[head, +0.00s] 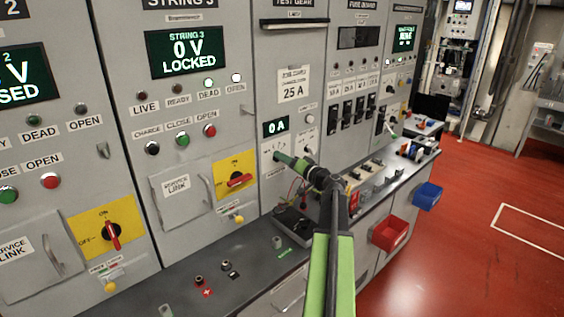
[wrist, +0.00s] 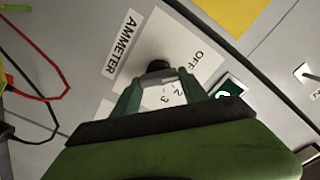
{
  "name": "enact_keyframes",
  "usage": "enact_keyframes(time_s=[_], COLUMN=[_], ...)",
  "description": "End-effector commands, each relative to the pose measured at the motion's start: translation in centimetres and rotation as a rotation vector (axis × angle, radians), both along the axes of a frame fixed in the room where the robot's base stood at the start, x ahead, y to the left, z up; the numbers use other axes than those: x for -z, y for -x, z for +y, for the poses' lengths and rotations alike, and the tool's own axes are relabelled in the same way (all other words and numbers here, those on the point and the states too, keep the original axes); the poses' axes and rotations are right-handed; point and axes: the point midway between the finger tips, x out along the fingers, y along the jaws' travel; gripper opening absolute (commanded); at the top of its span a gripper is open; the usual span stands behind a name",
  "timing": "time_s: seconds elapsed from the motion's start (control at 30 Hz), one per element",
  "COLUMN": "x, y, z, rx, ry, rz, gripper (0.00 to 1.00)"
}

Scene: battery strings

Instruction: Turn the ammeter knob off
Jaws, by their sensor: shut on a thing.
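The ammeter knob (wrist: 158,67) is a small dark knob on a white plate (wrist: 190,35) in the wrist view. The plate is marked AMMETER, OFF and some numbers, and shows tilted. My gripper (wrist: 159,73) is shut on the knob, one green finger on each side. The fingers cover part of the knob and the plate, and I cannot tell which mark the knob points to. In the head view my gripper (head: 279,157) reaches the panel just below the ammeter display (head: 275,127), which reads 0 A. The knob is hidden there.
A yellow plate with a red switch (head: 237,180) is left of my gripper. A grey counter (head: 235,265) runs below the panels. Red and black leads (wrist: 48,95) hang close by in the wrist view. Red (head: 389,233) and blue bins (head: 427,195) stick out at the right.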

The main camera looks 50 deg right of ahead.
Motion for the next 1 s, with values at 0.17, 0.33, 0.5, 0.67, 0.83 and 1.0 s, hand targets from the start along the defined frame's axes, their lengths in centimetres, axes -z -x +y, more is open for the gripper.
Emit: enact_keyframes(time_s=[0.17, 0.33, 0.5, 0.67, 0.83, 1.0], x=[-0.2, -0.1, -0.1, -0.1, 0.0, 0.0], y=[0.0, 0.0, 0.0, 0.1, 0.2, 2.8], z=[-0.2, -0.2, -0.2, -0.1, -0.1, 0.2], rx=[0.004, 0.005, 0.004, 0.002, 0.002, 0.005], ry=[0.001, 0.001, 0.002, 0.002, 0.002, 0.002], rz=[-0.004, -0.004, -0.002, -0.001, -0.001, -0.001], gripper=[0.10, 0.10, 0.70, 0.73, 0.73, 0.73])
